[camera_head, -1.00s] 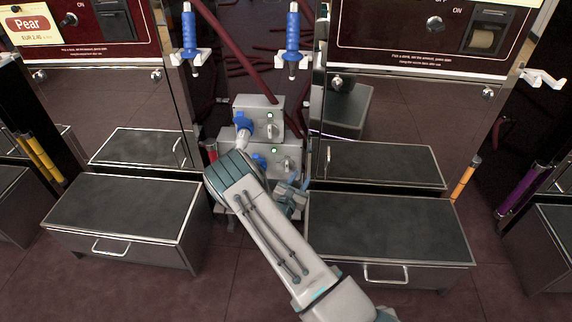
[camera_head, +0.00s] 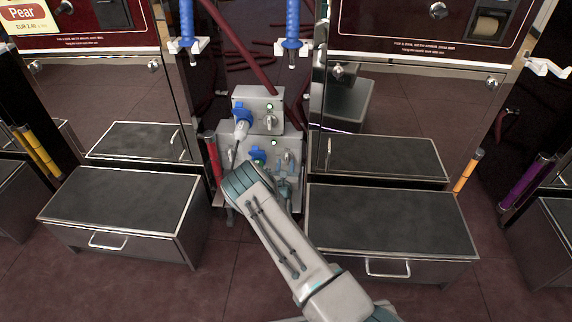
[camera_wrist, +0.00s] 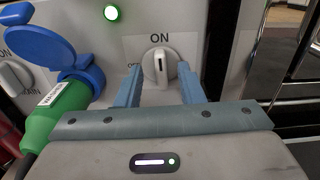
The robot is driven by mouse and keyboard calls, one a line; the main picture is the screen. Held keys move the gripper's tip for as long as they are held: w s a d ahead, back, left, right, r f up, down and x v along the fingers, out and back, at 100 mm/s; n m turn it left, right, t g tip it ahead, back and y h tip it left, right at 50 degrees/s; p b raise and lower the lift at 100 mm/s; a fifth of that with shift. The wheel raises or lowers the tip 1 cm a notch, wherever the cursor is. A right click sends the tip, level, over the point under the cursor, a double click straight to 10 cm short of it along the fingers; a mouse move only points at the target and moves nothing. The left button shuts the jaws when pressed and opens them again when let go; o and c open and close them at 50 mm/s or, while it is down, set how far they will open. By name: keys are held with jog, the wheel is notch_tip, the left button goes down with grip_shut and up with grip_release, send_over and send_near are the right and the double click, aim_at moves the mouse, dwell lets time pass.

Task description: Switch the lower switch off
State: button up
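The lower switch (camera_wrist: 160,66) is a white rotary knob on the grey lower box, under an "ON" label in the wrist view. Its grip stands roughly upright, towards ON, and a green lamp (camera_wrist: 111,13) above left is lit. My gripper (camera_wrist: 160,85) is open, with one blue-grey finger on each side of the knob and gaps visible. Whether the tips touch the box cannot be told. In the head view the lower box (camera_head: 233,148) is partly covered by my arm, and its green lamp (camera_head: 274,143) shows.
A green plug (camera_wrist: 55,115) with a blue cap (camera_wrist: 40,45) sits left of the knob. The upper box (camera_head: 268,95) has its own blue socket and knob above. Dark step boxes (camera_head: 120,200) (camera_head: 385,215) flank the boxes on both sides.

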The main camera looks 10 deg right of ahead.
aim_at(286, 159)
jog(key=shift+b+x, duration=0.45)
jog(key=shift+x, duration=1.15)
grip_shut()
